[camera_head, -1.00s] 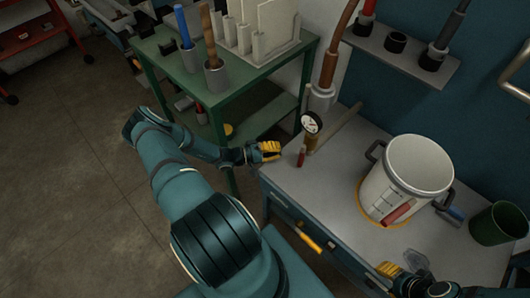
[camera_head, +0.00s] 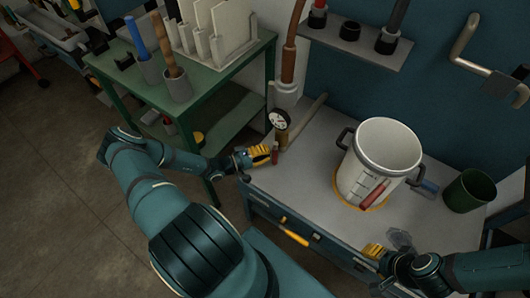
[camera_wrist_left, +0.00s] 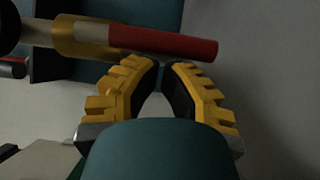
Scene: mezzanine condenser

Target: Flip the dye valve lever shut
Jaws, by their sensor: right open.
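A red-handled lever (camera_head: 275,154) stands beside a brass fitting with a round gauge (camera_head: 279,120) at the left end of the bench. My left gripper (camera_head: 265,154) is right beside this lever. In the left wrist view the lever's red sleeve (camera_wrist_left: 165,43) lies crosswise just beyond the fingertips, joined at its left to a brass part (camera_wrist_left: 85,38). Contact with the lever cannot be told. My right gripper (camera_head: 373,252) is open near the bench's front edge.
A large white pot (camera_head: 385,150) with a red-handled item at its front stands on the grey bench (camera_head: 315,165). A dark green cup (camera_head: 469,191) is to its right. A brown pipe (camera_head: 292,50) rises behind the gauge. A green shelf table (camera_head: 205,85) stands left.

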